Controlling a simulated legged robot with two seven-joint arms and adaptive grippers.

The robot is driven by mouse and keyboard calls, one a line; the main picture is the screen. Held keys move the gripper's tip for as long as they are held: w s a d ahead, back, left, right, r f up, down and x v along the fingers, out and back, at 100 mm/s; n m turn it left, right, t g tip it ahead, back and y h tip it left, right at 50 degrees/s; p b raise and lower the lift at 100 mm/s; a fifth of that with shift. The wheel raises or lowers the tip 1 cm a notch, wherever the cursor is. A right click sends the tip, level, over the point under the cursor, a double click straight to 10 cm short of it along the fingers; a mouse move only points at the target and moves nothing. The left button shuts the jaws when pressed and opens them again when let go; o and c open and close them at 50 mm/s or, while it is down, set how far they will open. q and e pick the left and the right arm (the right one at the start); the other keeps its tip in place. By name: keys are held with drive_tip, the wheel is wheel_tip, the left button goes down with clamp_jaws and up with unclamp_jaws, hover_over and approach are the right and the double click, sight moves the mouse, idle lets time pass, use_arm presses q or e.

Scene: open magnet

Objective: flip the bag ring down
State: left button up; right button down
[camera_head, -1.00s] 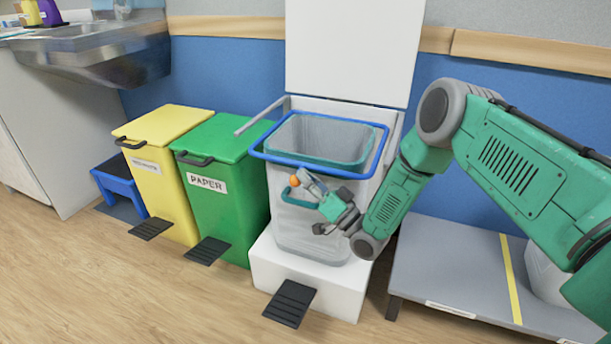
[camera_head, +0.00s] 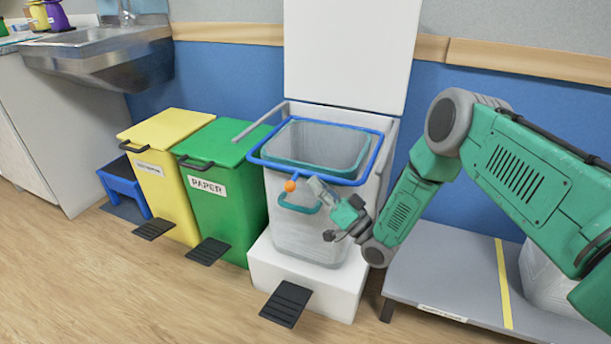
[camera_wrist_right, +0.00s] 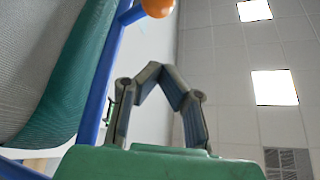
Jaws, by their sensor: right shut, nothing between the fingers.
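The blue bag ring (camera_head: 310,170) lies around the top of the bin with the clear bag (camera_head: 300,235), its front edge projecting forward of the bag's rim. An orange knob (camera_head: 290,186) sits at its front. My right gripper (camera_head: 316,187) is shut and empty, just right of the knob and below the ring's front edge. In the right wrist view the fingers (camera_wrist_right: 161,72) meet beside the blue ring bar (camera_wrist_right: 100,80), with the orange knob (camera_wrist_right: 157,7) above. No contact is clear. My left gripper is not in view.
The bin's white lid (camera_head: 345,60) stands raised behind. A grey bar (camera_head: 260,122) projects at the bin's left. Green (camera_head: 230,220) and yellow (camera_head: 165,190) bins stand left. A low grey platform (camera_head: 450,265) is at right, under my arm.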

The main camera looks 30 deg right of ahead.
drive_tip(key=s+d+f, duration=0.1)
drive_tip(key=s+d+f+p, duration=0.1)
drive_tip(key=s+d, duration=0.1)
drive_tip(key=shift+s+d+f, duration=0.25)
drive_tip(key=shift+f, duration=0.05)
idle(0.3)
